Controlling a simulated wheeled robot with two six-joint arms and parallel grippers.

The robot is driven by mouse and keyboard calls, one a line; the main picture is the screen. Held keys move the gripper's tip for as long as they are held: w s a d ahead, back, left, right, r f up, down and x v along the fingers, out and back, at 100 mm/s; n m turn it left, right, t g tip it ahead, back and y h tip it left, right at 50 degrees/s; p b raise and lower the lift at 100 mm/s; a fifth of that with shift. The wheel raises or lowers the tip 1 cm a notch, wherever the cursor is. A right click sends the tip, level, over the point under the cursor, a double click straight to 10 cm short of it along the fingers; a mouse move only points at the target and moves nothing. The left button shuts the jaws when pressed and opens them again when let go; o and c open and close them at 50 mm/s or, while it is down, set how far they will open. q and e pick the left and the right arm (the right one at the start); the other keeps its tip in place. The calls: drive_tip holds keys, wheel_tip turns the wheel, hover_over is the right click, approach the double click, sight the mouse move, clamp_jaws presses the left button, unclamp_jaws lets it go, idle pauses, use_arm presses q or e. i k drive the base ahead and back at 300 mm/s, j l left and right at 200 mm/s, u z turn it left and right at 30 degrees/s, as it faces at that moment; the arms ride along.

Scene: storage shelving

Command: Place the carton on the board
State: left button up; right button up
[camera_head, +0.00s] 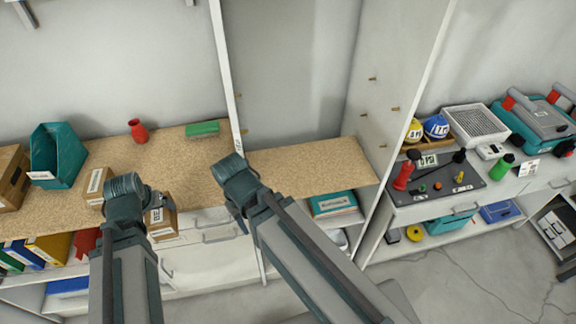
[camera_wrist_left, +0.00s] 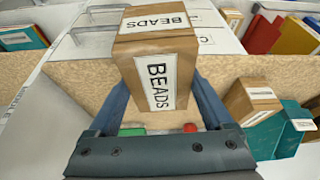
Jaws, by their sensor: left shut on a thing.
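A brown carton (camera_head: 163,225) labelled BEADS is held at the front edge of the left particle board (camera_head: 175,155). It fills the middle of the left wrist view (camera_wrist_left: 155,75), between the two blue fingers of my left gripper (camera_wrist_left: 155,108), which is shut on it. In the head view my left gripper (camera_head: 152,203) is mostly hidden by its own wrist. A second particle board (camera_head: 315,168) lies to the right, past an upright post, with its top clear. My right gripper (camera_head: 237,214) hangs near that post; its fingers are too hidden to judge.
Another carton (camera_head: 97,186), a teal file holder (camera_head: 57,155), a red vase (camera_head: 138,131) and a green object (camera_head: 202,129) stand on the left board. The white post (camera_head: 228,75) divides the two boards. A tool bench (camera_head: 450,190) stands at the right.

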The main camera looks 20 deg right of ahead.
sight(310, 167)
drive_tip(key=l+u, duration=0.15)
drive_tip(key=u, duration=0.35)
drive_tip(key=l+u, duration=0.1)
drive_tip(key=u, duration=0.4)
drive_tip(key=k+l+u, duration=0.1)
drive_tip(key=u, duration=0.4)
drive_tip(key=k+l+u, duration=0.1)
drive_tip(key=u, duration=0.85)
drive_tip(key=k+l, duration=0.15)
drive_tip(key=k, duration=0.4)
drive_tip(key=k+z, duration=0.1)
drive_tip(key=z, duration=0.4)
drive_tip(key=l+z, duration=0.1)
drive_tip(key=z, duration=0.4)
drive_tip(key=k+l+z, duration=0.1)
drive_tip(key=z, duration=0.4)
drive_tip(key=l+z, duration=0.1)
drive_tip(key=z, duration=0.4)
drive_tip(key=l+z, duration=0.15)
drive_tip(key=z, duration=0.35)
drive_tip(key=l+z, duration=0.1)
drive_tip(key=l, duration=0.25)
drive_tip(key=i, duration=0.05)
